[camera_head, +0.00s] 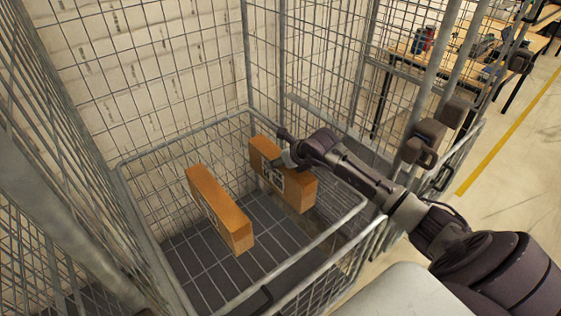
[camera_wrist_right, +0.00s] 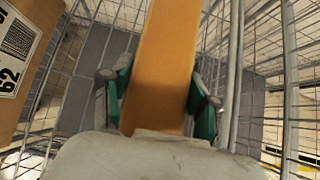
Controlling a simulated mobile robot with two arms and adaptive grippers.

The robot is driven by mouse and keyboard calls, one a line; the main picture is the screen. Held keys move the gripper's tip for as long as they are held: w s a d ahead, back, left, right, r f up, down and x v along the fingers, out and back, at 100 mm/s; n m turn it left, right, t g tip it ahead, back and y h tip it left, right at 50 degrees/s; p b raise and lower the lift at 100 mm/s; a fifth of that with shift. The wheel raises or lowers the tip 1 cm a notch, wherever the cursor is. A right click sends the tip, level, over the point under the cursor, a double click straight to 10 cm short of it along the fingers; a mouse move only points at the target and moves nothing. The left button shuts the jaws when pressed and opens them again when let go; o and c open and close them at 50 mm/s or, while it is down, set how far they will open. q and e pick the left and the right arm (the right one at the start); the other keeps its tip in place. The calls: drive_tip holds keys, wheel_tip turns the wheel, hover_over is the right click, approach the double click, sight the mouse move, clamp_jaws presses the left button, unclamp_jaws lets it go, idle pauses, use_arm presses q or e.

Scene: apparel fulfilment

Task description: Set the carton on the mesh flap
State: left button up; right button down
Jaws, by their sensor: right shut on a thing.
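A brown-orange carton (camera_head: 299,194) with a white label is held upright on its narrow side in my right gripper (camera_head: 290,158), over the right part of the wire cage. The right wrist view shows the same carton (camera_wrist_right: 165,60) between the green-padded fingers of the gripper (camera_wrist_right: 160,98). A second similar carton (camera_head: 215,205) stands to its left, apart from it. A grid of mesh (camera_head: 208,262), probably the flap, lies below both cartons. I cannot tell whether the held carton touches it. My left gripper is out of view.
Tall wire mesh walls (camera_head: 45,150) enclose the cage at the left and back. A metal rim (camera_head: 325,236) runs along its near side. A labelled carton face (camera_wrist_right: 20,50) shows beside my right gripper. A cluttered wooden table (camera_head: 410,65) stands beyond, at the back right.

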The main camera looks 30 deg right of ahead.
sight(300, 174)
drive_tip(key=shift+c, duration=1.4)
unclamp_jaws()
drive_tip(key=shift+r, duration=0.1)
drive_tip(key=b+v, duration=0.2)
drive_tip(key=v, duration=0.8)
drive_tip(key=shift+s+r, duration=0.25)
drive_tip(key=shift+s, duration=0.1)
drive_tip(key=shift+s+r, duration=0.35)
drive_tip(key=shift+r, duration=0.15)
drive_tip(key=shift+f, duration=0.1)
